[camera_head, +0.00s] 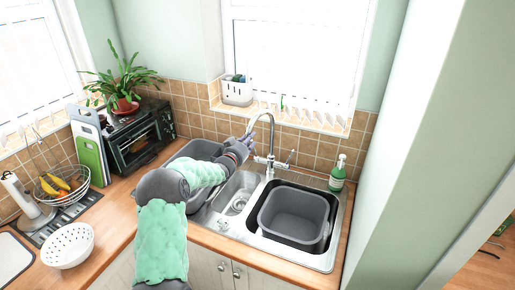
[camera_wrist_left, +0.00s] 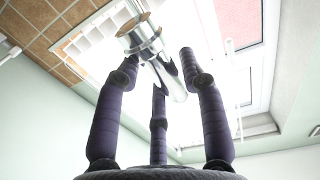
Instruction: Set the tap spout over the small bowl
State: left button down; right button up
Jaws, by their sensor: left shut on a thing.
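The chrome tap (camera_head: 271,150) stands at the back of the steel sink, and its tall curved spout points left. My left gripper (camera_head: 245,140) is at the spout's hanging end and is shut on it. In the left wrist view the dark fingers of my left gripper (camera_wrist_left: 160,72) are around the shiny spout end (camera_wrist_left: 147,40). The small bowl (camera_head: 237,196) with its drain is in the middle of the sink, below and in front of my gripper. I cannot tell exactly what lies under the spout's outlet. My right gripper is not in view.
A grey tub (camera_head: 294,216) sits in the large right bowl. Another grey tub (camera_head: 199,149) is at the left, partly behind my arm. A green soap bottle (camera_head: 338,174) stands at the right back. A white colander (camera_head: 68,245) and a fruit basket (camera_head: 62,184) are at the left.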

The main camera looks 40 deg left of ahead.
pick_arm(q)
jog(key=shift+w+a+r, duration=0.1)
jog(key=shift+a+r, duration=0.05)
jog(key=shift+a, duration=1.05)
jog(key=shift+w+a+r, duration=0.1)
jog(key=shift+a+r, duration=0.05)
jog(key=shift+a, duration=1)
jog(key=c, duration=0.7)
grip_release()
jog(key=shift+a, duration=0.1)
jog(key=shift+c, duration=0.2)
jog(key=shift+s, duration=0.2)
jog(key=shift+w+d+f, duration=0.1)
jog(key=shift+d+f, duration=0.05)
jog(key=shift+d, duration=0.05)
jog(key=v, duration=1.2)
